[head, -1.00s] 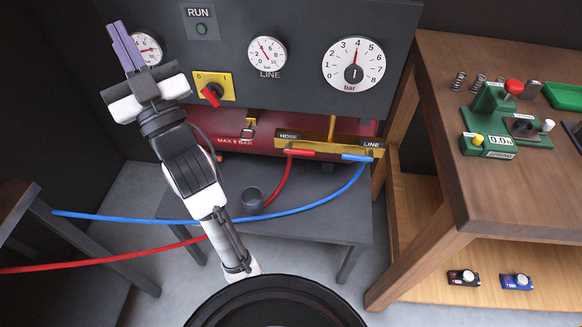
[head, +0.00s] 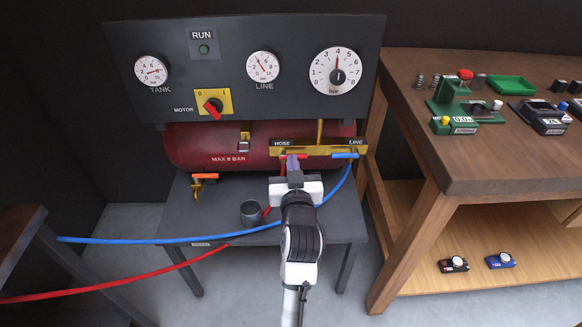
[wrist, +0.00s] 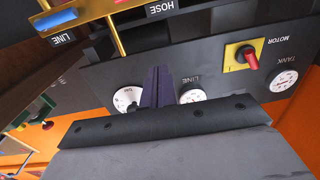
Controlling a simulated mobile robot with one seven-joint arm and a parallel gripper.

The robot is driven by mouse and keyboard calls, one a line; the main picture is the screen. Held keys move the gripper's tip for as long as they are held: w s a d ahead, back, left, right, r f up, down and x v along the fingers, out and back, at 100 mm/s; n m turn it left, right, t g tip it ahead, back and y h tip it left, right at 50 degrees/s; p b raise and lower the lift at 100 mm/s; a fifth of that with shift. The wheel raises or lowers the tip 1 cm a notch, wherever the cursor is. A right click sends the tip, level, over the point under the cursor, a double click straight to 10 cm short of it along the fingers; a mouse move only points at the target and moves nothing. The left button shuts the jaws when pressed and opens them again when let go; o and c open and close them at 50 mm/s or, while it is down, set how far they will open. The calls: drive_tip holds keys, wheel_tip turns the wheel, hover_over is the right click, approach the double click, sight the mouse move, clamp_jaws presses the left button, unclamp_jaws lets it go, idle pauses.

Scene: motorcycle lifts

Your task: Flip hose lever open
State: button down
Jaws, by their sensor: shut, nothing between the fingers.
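The red hose lever (head: 306,156) lies flat across the brass manifold under the HOSE label (head: 283,143). The blue line lever (head: 345,156) lies flat to its right under the LINE label. My gripper (head: 293,160) is shut and empty, its purple fingertips overlapping the red lever in the head view and hiding its middle. I cannot tell whether they touch it. In the wrist view, which is upside down, the shut fingers (wrist: 157,75) point toward the panel, with the HOSE label (wrist: 160,8) near the top edge and the blue lever (wrist: 57,20) at upper left.
A gauge panel (head: 230,100) stands above the red tank (head: 200,148). Red and blue hoses run left. A wooden workbench (head: 500,165) stands at right.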

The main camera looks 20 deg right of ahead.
drive_tip(key=shift+s+d+f+m+g, duration=0.15)
drive_tip(key=shift+s+d+f, duration=0.25)
drive_tip(key=shift+s+f, duration=0.15)
drive_tip(key=shift+s+d+f+m+g, duration=0.15)
drive_tip(key=shift+s+d+f, duration=0.25)
drive_tip(key=shift+f, duration=0.2)
drive_tip(key=p, duration=0.3)
hover_over(299, 158)
drive_tip(key=v, duration=0.3)
drive_tip(key=f, duration=0.3)
drive_tip(key=shift+w, duration=0.25)
drive_tip(key=shift+w+f, duration=0.15)
drive_tip(key=shift+f, duration=0.65)
